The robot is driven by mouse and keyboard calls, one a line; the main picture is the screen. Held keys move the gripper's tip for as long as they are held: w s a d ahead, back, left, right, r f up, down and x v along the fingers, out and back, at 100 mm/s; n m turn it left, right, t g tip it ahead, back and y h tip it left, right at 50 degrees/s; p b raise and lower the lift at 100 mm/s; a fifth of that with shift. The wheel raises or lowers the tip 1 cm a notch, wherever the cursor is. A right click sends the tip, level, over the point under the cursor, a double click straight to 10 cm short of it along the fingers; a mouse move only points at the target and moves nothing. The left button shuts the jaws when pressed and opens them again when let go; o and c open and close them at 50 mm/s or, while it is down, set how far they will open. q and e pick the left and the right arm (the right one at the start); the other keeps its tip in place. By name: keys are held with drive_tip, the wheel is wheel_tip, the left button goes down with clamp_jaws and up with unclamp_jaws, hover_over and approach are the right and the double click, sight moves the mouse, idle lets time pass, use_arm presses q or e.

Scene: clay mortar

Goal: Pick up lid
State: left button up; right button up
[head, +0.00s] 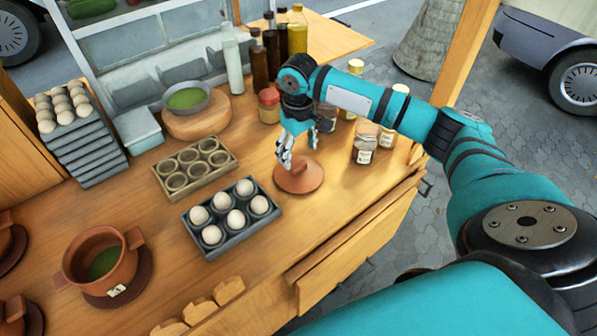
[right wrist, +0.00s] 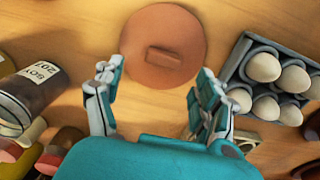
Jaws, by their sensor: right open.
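The lid (head: 300,178) is a round reddish-brown clay disc lying flat on the wooden counter, right of the egg tray. In the right wrist view the lid (right wrist: 135,38) shows a raised bar handle (right wrist: 164,57) across its middle. My right gripper (head: 298,147) is above the lid with its fingers pointing down. In the right wrist view the gripper (right wrist: 152,95) is open and empty, with its fingers spread to either side, short of the handle. A clay pot (head: 101,262) with a green content stands uncovered at the left front. My left gripper is not in view.
A grey tray of eggs (head: 191,228) and an empty cup tray (head: 160,172) sit left of the lid. Jars (head: 365,150) stand close on the right, bottles (head: 298,32) behind. Bare counter lies in front of the lid.

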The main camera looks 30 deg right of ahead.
sight(299, 165)
drive_tip(key=f, duration=0.2)
drive_tip(key=f+p, duration=0.1)
drive_tip(key=f, duration=0.1)
drive_tip(key=shift+s+a+f, duration=0.1)
drive_tip(key=shift+s, duration=0.2)
drive_tip(key=shift+f, duration=0.55)
drive_tip(key=c, duration=1.3)
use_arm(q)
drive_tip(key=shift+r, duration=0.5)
use_arm(e)
drive_tip(key=shift+c, duration=0.2)
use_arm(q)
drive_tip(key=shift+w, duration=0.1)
use_arm(e)
drive_tip(key=shift+r, duration=0.1)
